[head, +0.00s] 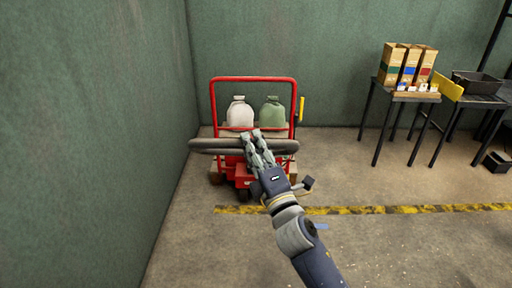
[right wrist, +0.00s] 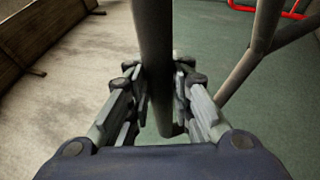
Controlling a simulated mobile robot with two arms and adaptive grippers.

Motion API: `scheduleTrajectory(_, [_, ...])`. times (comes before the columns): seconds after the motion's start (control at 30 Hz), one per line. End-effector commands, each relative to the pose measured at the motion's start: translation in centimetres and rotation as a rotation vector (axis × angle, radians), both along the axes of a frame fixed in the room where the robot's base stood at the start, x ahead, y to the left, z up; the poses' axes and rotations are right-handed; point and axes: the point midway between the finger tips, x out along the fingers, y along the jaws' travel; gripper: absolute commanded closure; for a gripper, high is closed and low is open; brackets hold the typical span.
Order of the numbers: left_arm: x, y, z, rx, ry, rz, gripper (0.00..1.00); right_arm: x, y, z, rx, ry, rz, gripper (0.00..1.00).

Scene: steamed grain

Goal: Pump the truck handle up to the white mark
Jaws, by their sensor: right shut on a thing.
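The red truck (head: 245,173) stands near the back wall, left of the middle in the head view. Its grey handle (head: 213,146) is a wide bar lying level across its near side. My right gripper (head: 257,135) is shut on the middle of this bar. In the right wrist view the dark bar (right wrist: 153,40) runs between the two fingers of the right gripper (right wrist: 158,75). I cannot make out a white mark in either view. My left gripper is not in view.
A yellow-black stripe (head: 400,209) crosses the floor. A green wall is close at left.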

Motion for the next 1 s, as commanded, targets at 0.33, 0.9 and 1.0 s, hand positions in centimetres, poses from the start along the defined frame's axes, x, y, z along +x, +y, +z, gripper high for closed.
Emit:
scheduleTrajectory(0.33, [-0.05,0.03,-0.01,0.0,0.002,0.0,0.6,0.15,-0.1,-0.54,-0.005,0.01,-0.005,1.0])
scheduleTrajectory(0.9, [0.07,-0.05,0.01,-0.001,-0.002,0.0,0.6,-0.03,-0.08,-0.34,-0.003,0.005,-0.002,0.59])
scheduleTrajectory(1.0, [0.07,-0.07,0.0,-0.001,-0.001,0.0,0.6,-0.59,-0.34,-0.58,-0.003,0.006,-0.002,0.59])
